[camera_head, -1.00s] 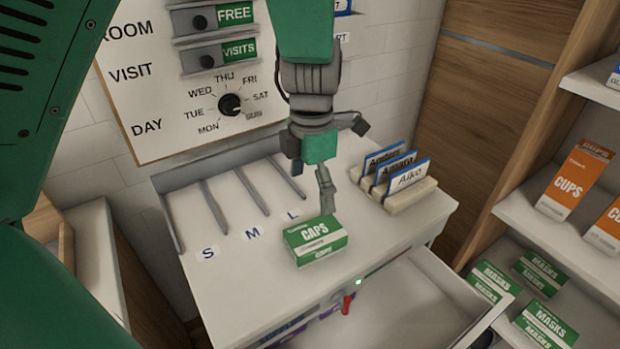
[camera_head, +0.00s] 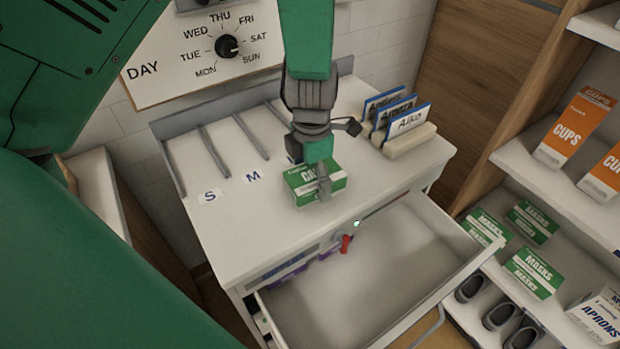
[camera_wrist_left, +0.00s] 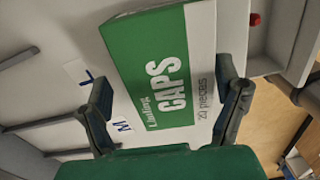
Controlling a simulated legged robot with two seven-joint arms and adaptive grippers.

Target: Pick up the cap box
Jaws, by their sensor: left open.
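The cap box (camera_head: 301,186), green and white with "CAPS" on it, lies on the white cabinet top (camera_head: 238,238) near its front edge. My left gripper (camera_head: 324,188) is over the box in the head view and hides part of its lettering. In the left wrist view the cap box (camera_wrist_left: 165,75) fills the middle, and the open fingers of my left gripper (camera_wrist_left: 165,105) stand on either side of it. I cannot tell whether the fingers touch the box. My right gripper is not in view.
An open, empty-looking drawer (camera_head: 370,285) juts out below the cabinet top. A name-card holder (camera_head: 410,140) stands to the right of the box. Grey dividers and S and M labels (camera_head: 209,196) are to the left. Shelves with cups (camera_head: 570,135) and masks boxes (camera_head: 533,272) are at right.

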